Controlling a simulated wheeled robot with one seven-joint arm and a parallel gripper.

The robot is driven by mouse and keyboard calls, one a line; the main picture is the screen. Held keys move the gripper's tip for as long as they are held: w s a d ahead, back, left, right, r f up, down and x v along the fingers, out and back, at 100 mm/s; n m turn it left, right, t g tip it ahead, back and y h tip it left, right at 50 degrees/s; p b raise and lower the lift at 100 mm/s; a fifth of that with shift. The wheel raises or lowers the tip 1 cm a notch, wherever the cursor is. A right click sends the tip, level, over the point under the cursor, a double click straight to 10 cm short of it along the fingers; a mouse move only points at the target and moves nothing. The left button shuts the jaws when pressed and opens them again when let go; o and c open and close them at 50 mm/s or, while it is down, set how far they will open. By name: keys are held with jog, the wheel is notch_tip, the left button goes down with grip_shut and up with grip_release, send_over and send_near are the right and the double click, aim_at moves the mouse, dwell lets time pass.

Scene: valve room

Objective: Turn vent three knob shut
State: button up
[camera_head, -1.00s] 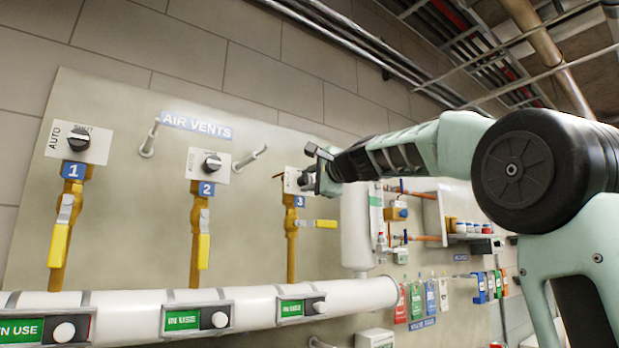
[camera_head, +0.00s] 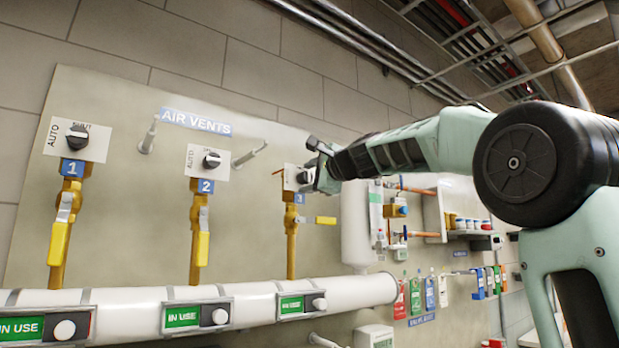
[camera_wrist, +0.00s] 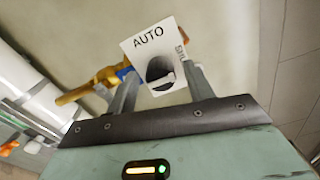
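The vent three knob is black and sits on a white plate (camera_head: 289,177) marked AUTO and SHUT, above a blue tag 3 (camera_head: 300,198). In the head view my gripper (camera_head: 311,172) is at the plate and hides most of the knob. In the wrist view the knob (camera_wrist: 159,72) shows between my two spread fingers (camera_wrist: 160,82), on its plate (camera_wrist: 150,45). The gripper is open; I cannot tell whether either finger touches the knob. Which label the knob points to is unclear.
Vent one's knob (camera_head: 77,137) and vent two's knob (camera_head: 211,160) are to the left. A peg (camera_head: 250,154) juts out left of vent three. A yellow lever (camera_head: 325,220) sits just below my gripper. A white pipe (camera_head: 250,304) runs below.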

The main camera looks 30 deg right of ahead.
jog(key=s+b, duration=0.6)
jog(key=s, duration=1.1)
jog(key=shift+s+d, duration=0.2)
jog(key=shift+d, duration=0.1)
